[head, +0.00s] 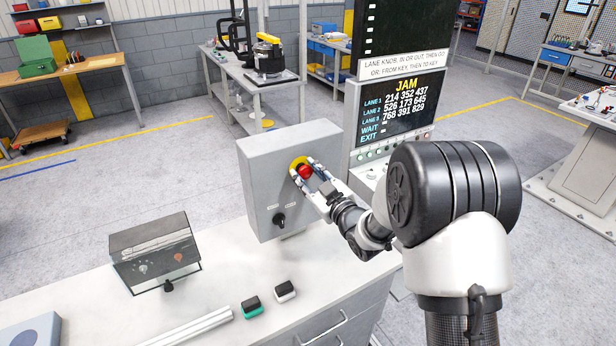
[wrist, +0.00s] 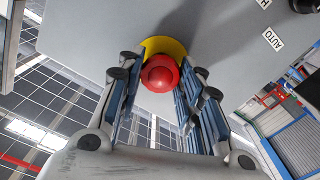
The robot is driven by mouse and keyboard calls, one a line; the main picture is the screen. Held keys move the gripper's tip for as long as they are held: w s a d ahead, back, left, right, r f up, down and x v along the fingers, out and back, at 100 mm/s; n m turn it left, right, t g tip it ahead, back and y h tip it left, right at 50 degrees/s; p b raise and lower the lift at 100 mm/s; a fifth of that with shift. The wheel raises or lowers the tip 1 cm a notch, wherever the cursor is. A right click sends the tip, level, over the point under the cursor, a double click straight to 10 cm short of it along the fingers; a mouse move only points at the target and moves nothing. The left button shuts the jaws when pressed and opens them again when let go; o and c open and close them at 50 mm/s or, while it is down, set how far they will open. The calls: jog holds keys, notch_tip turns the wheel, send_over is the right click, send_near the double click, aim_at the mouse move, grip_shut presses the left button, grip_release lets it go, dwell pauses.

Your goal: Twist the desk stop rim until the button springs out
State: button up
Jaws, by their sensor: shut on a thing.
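The desk stop is a red mushroom button (head: 305,171) on a yellow backing, on the front of a grey box. My gripper (head: 307,175) reaches it from the front right and is shut on the button's rim. In the wrist view the red button (wrist: 160,73) sits between the two blue-padded fingers of my gripper (wrist: 158,82), with the yellow disc (wrist: 163,45) behind it. The fingers hide the sides of the rim. I cannot tell from these frames whether the button is pressed in or out.
The grey box (head: 262,190) stands on the desk (head: 215,275) and carries a black selector knob (head: 279,219) below the button. A clear-covered box (head: 153,255), a green-and-black block (head: 252,307) and a white-and-black block (head: 285,291) are on the desk. A display (head: 395,112) reads JAM behind.

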jog(key=m+b, duration=0.1)
jog(key=m, duration=0.1)
jog(key=shift+m, duration=0.4)
jog(key=shift+m+b, duration=0.55)
jog(key=shift+m, duration=1.25)
jog(key=shift+r, duration=0.1)
jog(key=o, duration=1.1)
jog(key=shift+c, duration=0.2)
jog(key=v, duration=1.2)
jog(key=shift+w, duration=0.1)
